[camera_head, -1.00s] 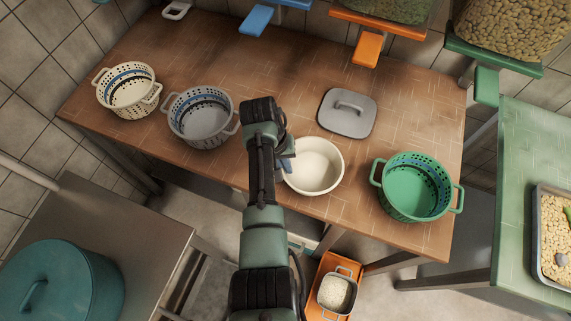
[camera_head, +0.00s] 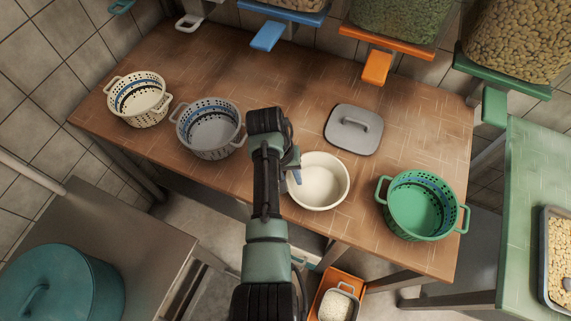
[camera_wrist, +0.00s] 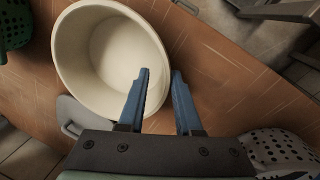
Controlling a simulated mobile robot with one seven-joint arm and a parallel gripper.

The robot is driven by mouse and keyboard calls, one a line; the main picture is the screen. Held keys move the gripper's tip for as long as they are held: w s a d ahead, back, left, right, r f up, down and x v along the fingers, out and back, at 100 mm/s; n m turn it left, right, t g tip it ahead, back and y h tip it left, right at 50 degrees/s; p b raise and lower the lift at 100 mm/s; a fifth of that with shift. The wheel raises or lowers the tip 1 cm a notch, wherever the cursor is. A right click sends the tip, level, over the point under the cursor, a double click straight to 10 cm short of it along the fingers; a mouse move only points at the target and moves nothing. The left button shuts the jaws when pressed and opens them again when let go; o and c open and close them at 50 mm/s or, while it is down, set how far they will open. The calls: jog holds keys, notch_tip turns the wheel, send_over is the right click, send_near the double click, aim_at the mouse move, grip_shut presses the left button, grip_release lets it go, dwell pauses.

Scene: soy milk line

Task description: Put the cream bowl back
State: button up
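The cream bowl (camera_head: 325,187) stands upright and empty on the brown tiled table, near its front edge. It also fills the upper left of the wrist view (camera_wrist: 95,60). My gripper (camera_head: 295,169) is at the bowl's left rim in the head view. In the wrist view my gripper's blue fingers (camera_wrist: 161,72) are apart, one over the bowl's inside and one outside its wall. The rim shows between them with a gap, so the gripper looks open. Whether a finger touches the bowl cannot be told.
A grey lid (camera_head: 353,129) lies just behind the bowl. A green colander (camera_head: 421,206) stands to its right. A grey colander (camera_head: 209,127) and a cream colander (camera_head: 138,99) stand left. An orange crate (camera_head: 326,298) is below the front edge.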

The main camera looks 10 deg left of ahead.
jog(key=v, duration=1.1)
jog(key=w+r+t+y, duration=0.2)
jog(key=w+r+t, duration=0.8)
jog(key=r, duration=0.6)
notch_tip(320, 180, up, 15)
jog(key=w+d+m+t+y, duration=0.1)
jog(key=w+d+t, duration=0.2)
jog(key=t, duration=0.1)
jog(key=s+d+r+t, duration=0.2)
jog(key=s+r+t, duration=0.2)
jog(key=r, duration=0.6)
jog(key=s+d+r+t, duration=0.1)
jog(key=s+r+t, duration=0.35)
jog(key=r, duration=0.55)
jog(key=s+d+r+t, duration=0.1)
jog(key=s+r+t, duration=0.1)
jog(key=s+r, duration=0.3)
jog(key=s+d+r+m+t, duration=0.1)
jog(key=s+r+t, duration=0.1)
jog(key=s+r, duration=0.2)
jog(key=s, duration=0.2)
jog(key=shift+s+d+r+h, duration=0.3)
jog(key=shift+s+r, duration=0.1)
